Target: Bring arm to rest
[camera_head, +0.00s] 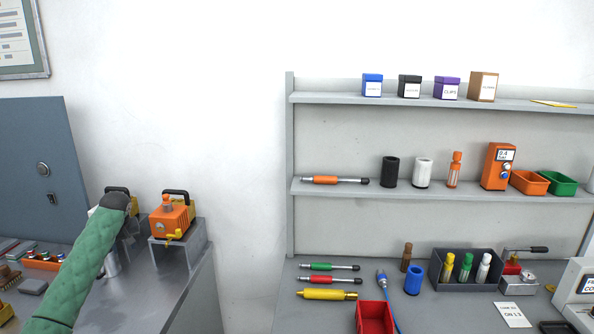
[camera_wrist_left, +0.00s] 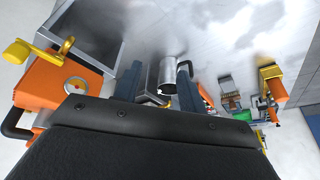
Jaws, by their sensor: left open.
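My left arm, in a green sleeve (camera_head: 82,265), reaches from the bottom left of the head view over the metal bench. Its dark wrist hides most of the hand there. In the left wrist view my left gripper (camera_wrist_left: 157,82) is open, with its two blue-grey fingers apart. A shiny metal cylinder (camera_wrist_left: 168,74) shows in the gap between them; whether they touch it I cannot tell. In the head view a metal cylinder (camera_head: 112,263) shows just below the wrist. My right gripper is in neither view.
An orange device with a black handle (camera_head: 168,222) sits on a metal stand (camera_head: 182,250) close right of the wrist. A blue-grey panel (camera_head: 35,160) stands behind. A shelf unit (camera_head: 290,190) with boxes and tools stands at the right. Bare wall lies between.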

